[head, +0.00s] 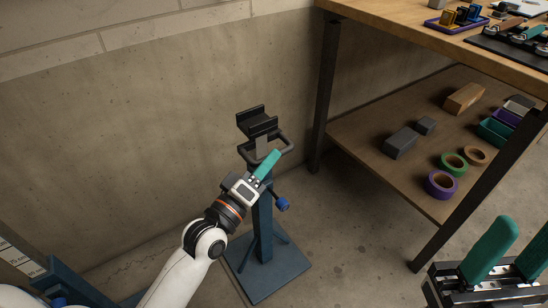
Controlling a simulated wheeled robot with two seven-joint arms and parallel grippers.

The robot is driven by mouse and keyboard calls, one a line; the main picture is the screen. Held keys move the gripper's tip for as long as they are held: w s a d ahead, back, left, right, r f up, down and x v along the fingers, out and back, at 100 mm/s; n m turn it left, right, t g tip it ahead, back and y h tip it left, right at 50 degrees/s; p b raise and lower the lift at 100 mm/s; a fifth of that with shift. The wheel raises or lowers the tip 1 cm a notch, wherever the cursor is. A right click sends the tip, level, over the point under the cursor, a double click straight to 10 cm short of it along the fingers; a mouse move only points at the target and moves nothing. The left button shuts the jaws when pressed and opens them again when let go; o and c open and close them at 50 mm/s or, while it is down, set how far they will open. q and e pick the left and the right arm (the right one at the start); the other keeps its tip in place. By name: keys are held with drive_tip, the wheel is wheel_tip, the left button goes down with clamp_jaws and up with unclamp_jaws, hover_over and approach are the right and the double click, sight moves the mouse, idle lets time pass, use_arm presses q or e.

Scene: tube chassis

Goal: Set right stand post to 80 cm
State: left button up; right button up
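The right stand (264,230) is a blue upright post on a square blue base plate (268,275), with a black cradle (258,122) on top. A dark loop handle (284,147) sits just below the cradle, and a blue knob (283,204) sticks out from the post's right side. My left gripper (268,163) overlaps the upper post just below the handle. Only one teal finger shows clearly, so its grip is hidden. My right gripper (528,240) is at the lower right edge, its teal fingers apart with nothing visible between them. No height reading is legible on this post.
Part of another blue stand with a white scale (18,258) shows at lower left. A concrete wall (130,130) is close behind the post. A wooden workbench (430,38) with a loaded lower shelf (368,150) stands at right. Floor between post and bench is clear.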

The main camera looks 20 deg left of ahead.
use_arm(q)
drive_tip(key=shift+x, duration=1.4)
drive_tip(key=shift+c, duration=0.4)
clamp_jaws()
